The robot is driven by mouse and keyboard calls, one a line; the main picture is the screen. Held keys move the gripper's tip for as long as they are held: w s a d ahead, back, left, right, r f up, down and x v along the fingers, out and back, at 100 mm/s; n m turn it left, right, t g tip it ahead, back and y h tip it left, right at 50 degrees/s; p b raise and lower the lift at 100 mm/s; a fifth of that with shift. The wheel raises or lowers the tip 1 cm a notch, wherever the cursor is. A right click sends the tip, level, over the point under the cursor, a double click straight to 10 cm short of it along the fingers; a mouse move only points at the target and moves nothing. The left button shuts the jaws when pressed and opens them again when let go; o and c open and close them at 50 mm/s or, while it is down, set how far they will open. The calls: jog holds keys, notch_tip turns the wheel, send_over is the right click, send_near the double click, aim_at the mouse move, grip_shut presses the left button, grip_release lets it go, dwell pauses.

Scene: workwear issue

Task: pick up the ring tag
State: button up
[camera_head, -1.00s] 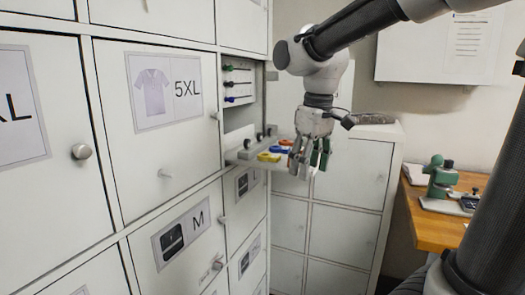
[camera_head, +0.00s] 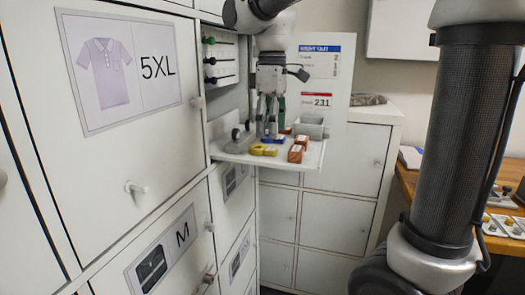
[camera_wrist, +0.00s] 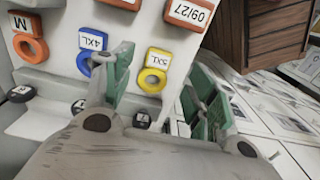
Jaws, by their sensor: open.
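Ring tags lie on a white shelf tray (camera_head: 232,154). In the wrist view I see a yellow tag marked 5XL (camera_wrist: 154,72), a blue tag marked 4XL (camera_wrist: 93,44) and an orange tag marked M (camera_wrist: 29,38). The yellow (camera_head: 262,150) and blue (camera_head: 273,139) tags also show small in the head view. My gripper (camera_head: 269,135) points down over the tray. In the wrist view my gripper (camera_wrist: 163,86) is open and empty, with the yellow tag between its fingers in the picture. I cannot tell its height above the tag.
Orange blocks (camera_head: 296,150), one labelled 09/27 (camera_wrist: 189,12), and a grey bin (camera_head: 312,127) share the tray. Dark round knobs (camera_wrist: 141,120) line its near edge in the wrist view. White lockers (camera_head: 112,170) stand close on the left. A wooden bench (camera_head: 420,185) is at right.

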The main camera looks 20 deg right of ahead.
aim_at(271, 149)
notch_tip(271, 149, down, 5)
jog(key=c, duration=0.8)
jog(key=shift+o, duration=0.2)
notch_tip(271, 149, up, 10)
